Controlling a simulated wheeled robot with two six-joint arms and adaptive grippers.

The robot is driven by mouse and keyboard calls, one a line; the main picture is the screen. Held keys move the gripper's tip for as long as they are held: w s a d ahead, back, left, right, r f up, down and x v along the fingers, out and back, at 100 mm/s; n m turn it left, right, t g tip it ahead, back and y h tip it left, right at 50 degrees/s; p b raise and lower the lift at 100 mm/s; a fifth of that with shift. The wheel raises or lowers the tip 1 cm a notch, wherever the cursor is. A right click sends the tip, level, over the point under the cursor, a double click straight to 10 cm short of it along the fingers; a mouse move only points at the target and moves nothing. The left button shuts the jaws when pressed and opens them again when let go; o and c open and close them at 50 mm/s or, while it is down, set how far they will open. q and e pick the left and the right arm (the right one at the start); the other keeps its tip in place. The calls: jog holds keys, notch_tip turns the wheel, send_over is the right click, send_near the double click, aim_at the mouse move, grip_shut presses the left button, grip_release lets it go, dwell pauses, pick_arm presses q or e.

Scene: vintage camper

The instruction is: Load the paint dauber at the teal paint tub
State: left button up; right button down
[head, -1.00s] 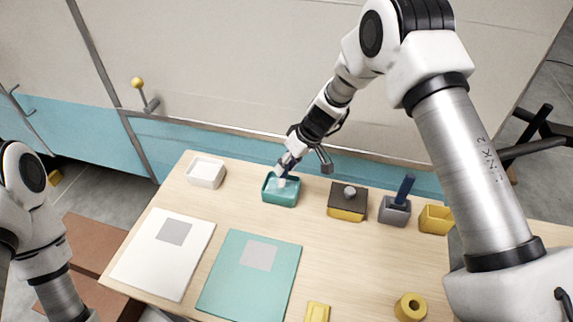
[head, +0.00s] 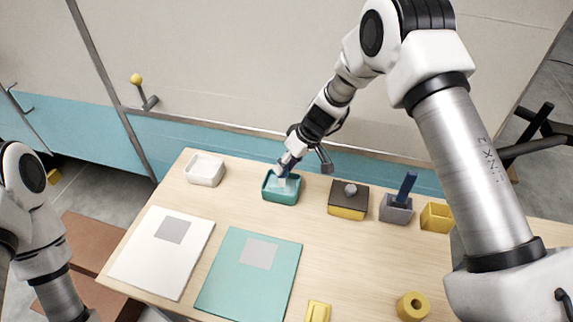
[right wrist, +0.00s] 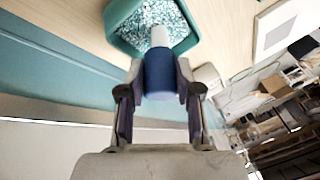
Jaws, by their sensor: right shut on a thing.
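The teal paint tub (head: 280,198) stands near the back edge of the table, with pale speckled paint in it. In the right wrist view, the tub (right wrist: 117,22) is at the top. My right gripper (head: 286,166) is over the tub, pointing down, shut on the paint dauber. The dauber has a blue handle (right wrist: 159,73) and a white head (right wrist: 160,36). The head reaches over the paint inside the tub's outline; I cannot tell whether it touches. My left arm shows at the left edge, but its gripper is out of view.
A white tub (head: 205,172) stands left of the teal one. To the right are a dark-topped yellow block (head: 347,208), a grey holder (head: 396,213) with a blue handle, and a yellow box (head: 437,217). A white panel (head: 150,260) and a teal panel (head: 235,290) lie in front.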

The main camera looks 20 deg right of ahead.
jog(key=shift+s+f+b, duration=0.1)
jog(key=shift+b, duration=0.35)
dwell(1.6)
jog(key=shift+r+p, duration=0.5)
jog(key=shift+r, duration=0.45)
jog(key=shift+r+p, duration=1.15)
jog(key=shift+r, duration=1.45)
